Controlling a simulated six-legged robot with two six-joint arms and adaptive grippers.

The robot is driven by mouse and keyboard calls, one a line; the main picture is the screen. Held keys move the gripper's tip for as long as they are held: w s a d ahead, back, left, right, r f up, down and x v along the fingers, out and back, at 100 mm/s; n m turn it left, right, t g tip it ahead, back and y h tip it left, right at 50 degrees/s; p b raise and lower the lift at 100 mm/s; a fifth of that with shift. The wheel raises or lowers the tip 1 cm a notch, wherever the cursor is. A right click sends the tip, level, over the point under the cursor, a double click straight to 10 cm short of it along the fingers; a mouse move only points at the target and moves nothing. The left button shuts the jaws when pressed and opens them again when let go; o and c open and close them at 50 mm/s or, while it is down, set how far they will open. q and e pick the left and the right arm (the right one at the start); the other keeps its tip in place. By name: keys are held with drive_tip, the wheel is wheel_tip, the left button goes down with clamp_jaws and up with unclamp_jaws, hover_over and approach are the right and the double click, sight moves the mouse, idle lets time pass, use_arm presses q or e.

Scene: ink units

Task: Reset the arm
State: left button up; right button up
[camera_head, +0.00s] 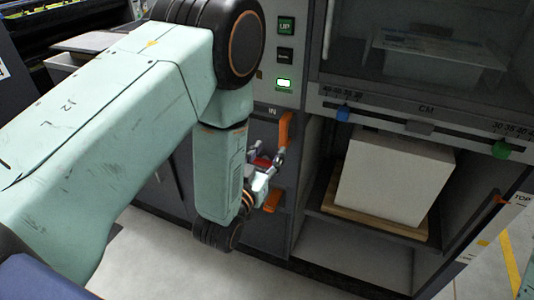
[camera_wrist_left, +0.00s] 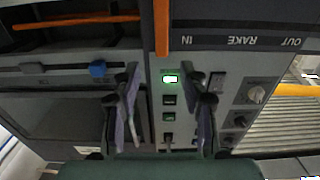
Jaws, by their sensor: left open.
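My left arm comes in from the left and bends down in front of the machine. My left gripper (camera_head: 265,168) is small and partly hidden behind the wrist in the head view. It is close to the control panel, near the orange handle (camera_head: 284,133). In the wrist view my left gripper (camera_wrist_left: 168,95) has its two fingers spread apart with nothing between them. The lit green button (camera_wrist_left: 170,78) shows between the fingers there, and in the head view it is below the UP button (camera_head: 286,26). My right gripper is not in view.
A white block (camera_head: 395,178) rests on a wooden pallet (camera_head: 370,218) in the open bay at right. A ruler bar with a blue slider (camera_head: 344,112) and a green slider (camera_head: 501,149) runs above it. Pale floor (camera_head: 190,262) is clear below.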

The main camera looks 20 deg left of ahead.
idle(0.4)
use_arm(q)
drive_tip(key=s+a+f+g, duration=0.2)
drive_tip(key=s+f+g, duration=0.8)
drive_tip(key=f, duration=0.5)
drive_tip(key=s+f+g, duration=0.3)
drive_tip(key=s+g, duration=0.1)
drive_tip(key=s, duration=0.9)
drive_tip(key=s+a+f+g, duration=0.1)
drive_tip(key=s+f+g, duration=0.3)
drive_tip(key=s, duration=0.8)
drive_tip(key=shift+s+n, duration=0.4)
